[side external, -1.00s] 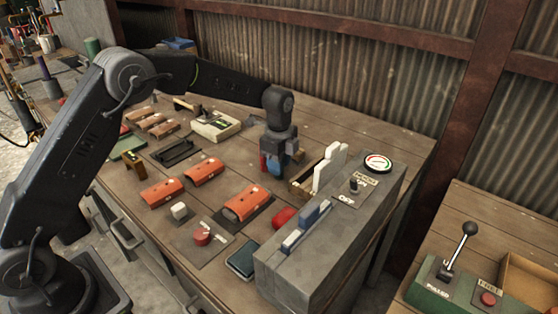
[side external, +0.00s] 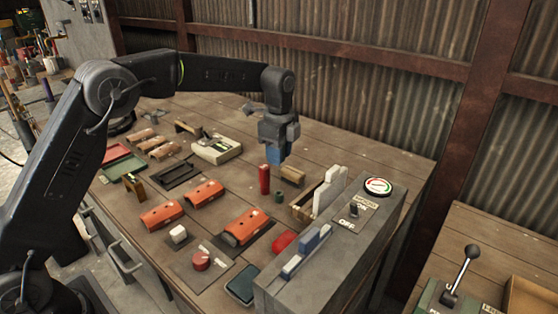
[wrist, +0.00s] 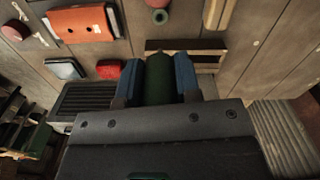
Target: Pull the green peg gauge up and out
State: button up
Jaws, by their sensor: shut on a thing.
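My gripper (side external: 275,157) is raised above the bench, its blue fingers pointing down. In the wrist view the dark green peg gauge (wrist: 158,78) is between the two blue fingers, which are shut on it. In the side view the gauge is hidden by the fingers. A short green ring-shaped socket (side external: 279,196) stands on the bench below, apart from the gripper. The wrist view shows its open top (wrist: 160,17), with nothing in it.
A red cylinder (side external: 264,179) stands beside the socket, and a tan block (side external: 292,176) lies behind. A wooden tray (side external: 300,212) and a grey machine (side external: 300,277) stand to the right. Orange covers (side external: 205,193) lie to the left.

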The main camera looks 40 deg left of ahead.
jog(key=shift+r, duration=0.15)
jog(key=shift+r, duration=0.8)
